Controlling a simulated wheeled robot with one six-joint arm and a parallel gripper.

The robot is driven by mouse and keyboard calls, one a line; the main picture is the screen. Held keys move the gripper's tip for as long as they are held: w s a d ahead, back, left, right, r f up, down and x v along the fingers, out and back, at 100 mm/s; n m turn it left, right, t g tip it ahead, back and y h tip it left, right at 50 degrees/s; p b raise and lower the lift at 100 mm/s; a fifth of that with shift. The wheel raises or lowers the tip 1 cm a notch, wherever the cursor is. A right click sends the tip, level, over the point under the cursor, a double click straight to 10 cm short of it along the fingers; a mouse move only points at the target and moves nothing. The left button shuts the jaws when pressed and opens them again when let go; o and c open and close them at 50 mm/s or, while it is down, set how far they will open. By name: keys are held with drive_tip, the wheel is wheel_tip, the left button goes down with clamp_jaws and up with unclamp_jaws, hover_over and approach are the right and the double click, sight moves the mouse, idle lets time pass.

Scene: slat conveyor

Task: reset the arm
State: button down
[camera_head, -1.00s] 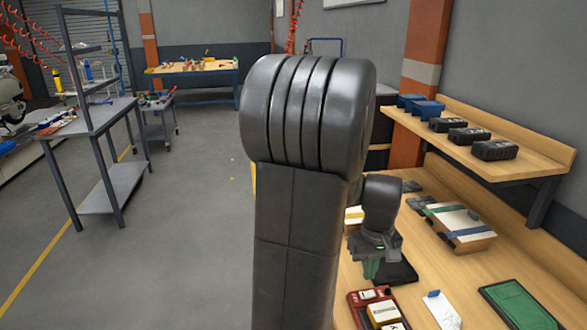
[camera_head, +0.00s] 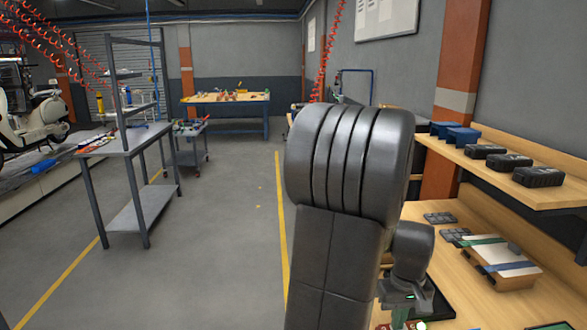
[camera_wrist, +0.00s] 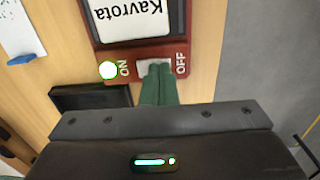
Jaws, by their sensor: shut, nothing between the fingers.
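My gripper (camera_wrist: 157,88) shows in the wrist view with its green fingers together and nothing between them. The fingertips are over or at the pale rocker switch (camera_wrist: 154,67) between the words ON and OFF on a red box (camera_wrist: 113,52); I cannot tell whether they touch it. A lamp (camera_wrist: 108,70) beside ON glows green-white. The box carries a white label reading "Kavrota". In the head view my arm stands large in the middle and my gripper (camera_head: 400,314) is low at the right, partly cut off by the bottom edge.
A wooden bench (camera_head: 466,297) with a strapped carton (camera_head: 502,262) and small dark parts lies at the right. Above it a shelf (camera_head: 488,165) holds blue bins and black cases. A grey rack table (camera_head: 125,142) stands at the left. The floor between is clear.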

drive_tip(key=shift+r, duration=0.15)
wheel_tip(320, 180, up, 9)
drive_tip(key=p, duration=0.6)
drive_tip(key=shift+f+p, duration=0.2)
drive_tip(key=shift+p, duration=0.15)
idle(0.7)
drive_tip(key=shift+a, duration=0.1)
